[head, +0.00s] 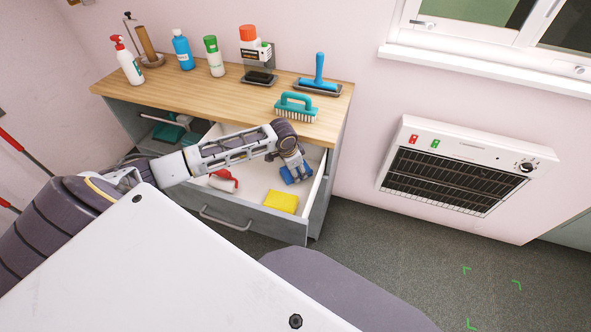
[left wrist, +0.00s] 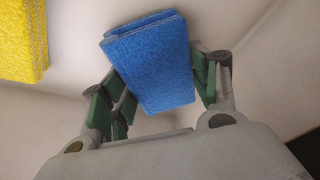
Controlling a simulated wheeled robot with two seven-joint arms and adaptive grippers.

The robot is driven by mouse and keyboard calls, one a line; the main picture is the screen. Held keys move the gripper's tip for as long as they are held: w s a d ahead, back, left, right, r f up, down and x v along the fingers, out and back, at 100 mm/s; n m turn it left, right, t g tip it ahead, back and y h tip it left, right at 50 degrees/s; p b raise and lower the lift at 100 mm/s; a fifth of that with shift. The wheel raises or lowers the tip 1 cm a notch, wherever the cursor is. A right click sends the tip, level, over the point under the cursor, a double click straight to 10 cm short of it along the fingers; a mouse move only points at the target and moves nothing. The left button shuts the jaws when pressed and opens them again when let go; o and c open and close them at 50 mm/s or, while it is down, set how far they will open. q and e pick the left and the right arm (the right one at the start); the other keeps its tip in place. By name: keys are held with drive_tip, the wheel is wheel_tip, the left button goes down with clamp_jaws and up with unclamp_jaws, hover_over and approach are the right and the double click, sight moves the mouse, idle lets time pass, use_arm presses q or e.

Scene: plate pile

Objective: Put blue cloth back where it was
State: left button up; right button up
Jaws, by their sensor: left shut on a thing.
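The blue cloth (left wrist: 152,65) is a folded, thick blue piece between the fingers of my left gripper (left wrist: 155,90), which is shut on it. In the head view the cloth (head: 297,172) shows at the gripper (head: 293,165), over the right part of the open drawer (head: 262,222). I cannot tell whether the cloth touches the drawer floor. A yellow cloth (head: 281,201) lies in the drawer nearer its front; it also shows at the upper left of the left wrist view (left wrist: 22,40). My right gripper is not in view.
A red and white bottle (head: 223,181) lies in the drawer under my left arm. The wooden counter (head: 215,98) above holds bottles, a teal brush (head: 296,107) and a blue-handled tool (head: 319,80). A heater (head: 462,170) hangs on the wall at right.

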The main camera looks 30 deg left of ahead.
use_arm(q)
drive_tip(key=o, duration=1)
drive_tip(key=shift+f, duration=0.1)
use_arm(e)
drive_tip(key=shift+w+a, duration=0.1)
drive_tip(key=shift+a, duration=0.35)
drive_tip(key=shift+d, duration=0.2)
